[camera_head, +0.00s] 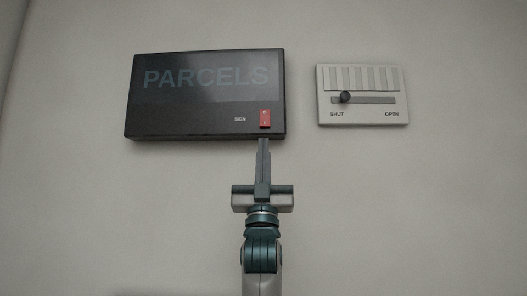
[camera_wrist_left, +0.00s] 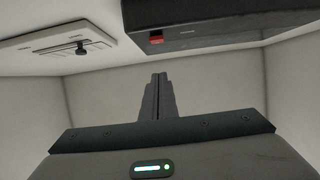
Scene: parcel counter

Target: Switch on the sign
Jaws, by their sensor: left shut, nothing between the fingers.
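The sign is a dark box (camera_head: 190,112) on the wall with dim grey PARCELS lettering that looks unlit. My right gripper is in neither view.
A pale vent panel (camera_head: 361,113) hangs on the wall right of the sign. Its black slider knob (camera_head: 345,97) stands near SHUT, at the left of the slot. The panel also shows in the left wrist view (camera_wrist_left: 45,42). The wall around is bare.

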